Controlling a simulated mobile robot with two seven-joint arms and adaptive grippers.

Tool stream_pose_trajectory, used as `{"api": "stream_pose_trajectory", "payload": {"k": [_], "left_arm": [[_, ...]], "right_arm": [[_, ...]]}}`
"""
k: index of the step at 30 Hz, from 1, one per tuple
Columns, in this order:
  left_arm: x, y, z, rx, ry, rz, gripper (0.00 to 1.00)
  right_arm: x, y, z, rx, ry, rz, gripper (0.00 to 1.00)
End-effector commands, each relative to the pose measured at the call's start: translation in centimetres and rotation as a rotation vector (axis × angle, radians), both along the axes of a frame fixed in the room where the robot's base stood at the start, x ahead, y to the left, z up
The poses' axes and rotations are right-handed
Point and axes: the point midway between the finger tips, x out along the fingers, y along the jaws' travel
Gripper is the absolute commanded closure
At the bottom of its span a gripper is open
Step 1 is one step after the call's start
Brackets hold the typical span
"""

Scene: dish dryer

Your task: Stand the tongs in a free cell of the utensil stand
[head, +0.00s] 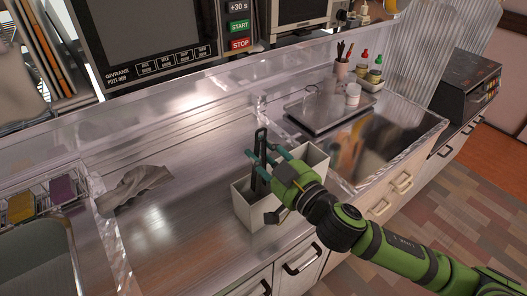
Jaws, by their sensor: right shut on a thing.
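The black tongs (261,141) stand about upright in the head view. My right gripper (262,158), on the green arm from the right, is shut on the tongs, with its fingers around their upper part. The white utensil stand (246,207) is on the metal counter below the gripper. The lower end of the tongs is at the opening of the stand's left part; I cannot tell how deep it reaches. My gripper and wrist hide the middle of the stand. My left gripper is out of view.
A crumpled grey cloth (136,187) lies on the counter to the left, with bare metal between it and the stand. A dish rack (42,200) is at far left.

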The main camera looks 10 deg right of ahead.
Motion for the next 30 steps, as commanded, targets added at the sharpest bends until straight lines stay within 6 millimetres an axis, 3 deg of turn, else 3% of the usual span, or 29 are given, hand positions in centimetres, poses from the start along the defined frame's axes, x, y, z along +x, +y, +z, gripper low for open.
{"api": "stream_pose_trajectory", "payload": {"k": [4,5,6,19,30], "left_arm": [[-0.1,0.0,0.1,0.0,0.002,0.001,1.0],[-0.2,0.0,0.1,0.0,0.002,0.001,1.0],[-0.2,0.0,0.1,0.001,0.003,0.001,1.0],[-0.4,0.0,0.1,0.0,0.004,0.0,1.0],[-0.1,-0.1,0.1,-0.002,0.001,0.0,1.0]], "right_arm": [[0.0,0.0,0.1,-0.001,-0.001,0.0,0.99],[0.0,0.0,0.1,-0.001,-0.001,0.0,0.55],[0.0,0.0,0.1,-0.001,-0.001,0.0,0.4],[0.0,0.0,0.9,0.002,-0.005,0.001,0.4],[0.0,0.0,7.6,0.002,-0.008,0.0,0.4]]}}
